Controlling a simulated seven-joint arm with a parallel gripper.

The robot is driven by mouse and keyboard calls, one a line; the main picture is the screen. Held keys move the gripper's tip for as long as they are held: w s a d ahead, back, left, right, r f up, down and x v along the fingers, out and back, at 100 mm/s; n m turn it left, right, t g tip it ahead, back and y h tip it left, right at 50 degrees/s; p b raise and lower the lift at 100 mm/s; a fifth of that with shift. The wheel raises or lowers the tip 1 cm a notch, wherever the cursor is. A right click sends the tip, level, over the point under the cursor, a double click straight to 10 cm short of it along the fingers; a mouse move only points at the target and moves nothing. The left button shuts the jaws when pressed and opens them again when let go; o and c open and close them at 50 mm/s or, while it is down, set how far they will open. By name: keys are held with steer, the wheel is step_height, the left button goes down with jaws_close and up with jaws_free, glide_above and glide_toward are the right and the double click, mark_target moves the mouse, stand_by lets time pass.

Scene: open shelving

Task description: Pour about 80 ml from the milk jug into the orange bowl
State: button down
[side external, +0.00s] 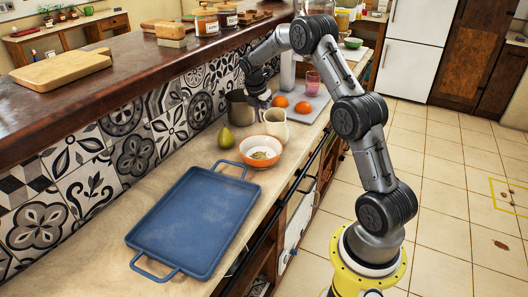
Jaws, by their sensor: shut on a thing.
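The milk jug (275,125) is cream-coloured and sits just behind the orange bowl, close to its far rim. My gripper (262,101) is at the jug's upper back left and is shut on it; the fingertips are small and partly hidden. The jug looks close to upright; I cannot tell whether its base touches the counter. The orange bowl (247,155) is orange outside and white inside, and stands on the counter. Something brownish shows inside it; I cannot tell what it is. No stream of milk shows.
A grey metal pot (239,108) stands left of my gripper, and a green pear (226,138) left of the bowl. Two oranges (303,107) lie behind the jug near a pink glass (312,82). A blue tray (195,220) fills the near counter. A raised ledge (150,75) runs along the left.

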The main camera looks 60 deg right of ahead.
steer(key=shift+w+d+f+m+y+b, duration=0.1)
steer(key=shift+d+m+y+b, duration=0.15)
steer(key=shift+d+y+b, duration=0.35)
steer(key=shift+w+d+m+y+b, duration=0.15)
steer(key=shift+m+y+b, duration=0.15)
steer(key=shift+y, duration=0.6)
